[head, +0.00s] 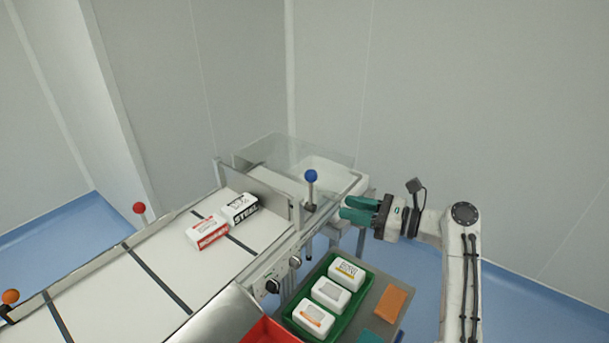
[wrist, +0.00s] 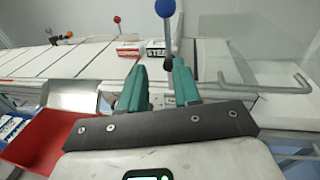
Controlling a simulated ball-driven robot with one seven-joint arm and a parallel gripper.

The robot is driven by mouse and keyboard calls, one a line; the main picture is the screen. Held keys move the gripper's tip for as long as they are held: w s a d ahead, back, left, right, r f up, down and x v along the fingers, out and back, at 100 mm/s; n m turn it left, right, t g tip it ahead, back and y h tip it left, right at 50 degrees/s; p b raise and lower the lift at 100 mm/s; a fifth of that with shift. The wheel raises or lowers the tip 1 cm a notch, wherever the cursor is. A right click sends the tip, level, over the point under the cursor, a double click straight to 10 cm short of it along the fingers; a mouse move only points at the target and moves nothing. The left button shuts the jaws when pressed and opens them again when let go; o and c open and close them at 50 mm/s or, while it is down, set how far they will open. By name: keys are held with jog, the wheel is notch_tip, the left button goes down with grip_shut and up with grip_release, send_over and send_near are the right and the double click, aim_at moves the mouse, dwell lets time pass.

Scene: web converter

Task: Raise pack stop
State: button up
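A lever with a blue ball knob (head: 311,176) stands at the near rail by the right end of the conveyor. Left of it an upright metal plate (head: 262,197), which looks like the pack stop, crosses the belt. My gripper (head: 345,209) is right of the lever and apart from it in the head view. Its teal fingers are open and empty. In the wrist view the blue knob (wrist: 165,8) and its rod rise beyond the gap between the fingertips (wrist: 159,70). A black-and-white pack (head: 240,208) and a red-and-white pack (head: 207,232) lie on the belt left of the plate.
A green tray (head: 291,313) with white packs stands in front, beside a red bin (head: 268,332) and an orange block (head: 391,303). A clear cover (head: 310,158) is behind the lever. Levers with red (head: 139,207) and orange (head: 11,296) knobs stand further left.

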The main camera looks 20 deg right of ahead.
aim_at(311, 185)
jog(key=shift+m, duration=0.4)
jog(key=w+a, duration=0.2)
jog(key=w, duration=0.1)
jog(key=w+a+r, duration=0.1)
jog(key=w+a, duration=0.2)
jog(key=w+a+r, duration=0.1)
jog(key=w+a, duration=0.1)
jog(key=w, duration=0.1)
jog(key=shift+a+p, duration=0.25)
jog(key=shift+p, duration=0.1)
jog(key=shift+s, duration=0.1)
grip_shut()
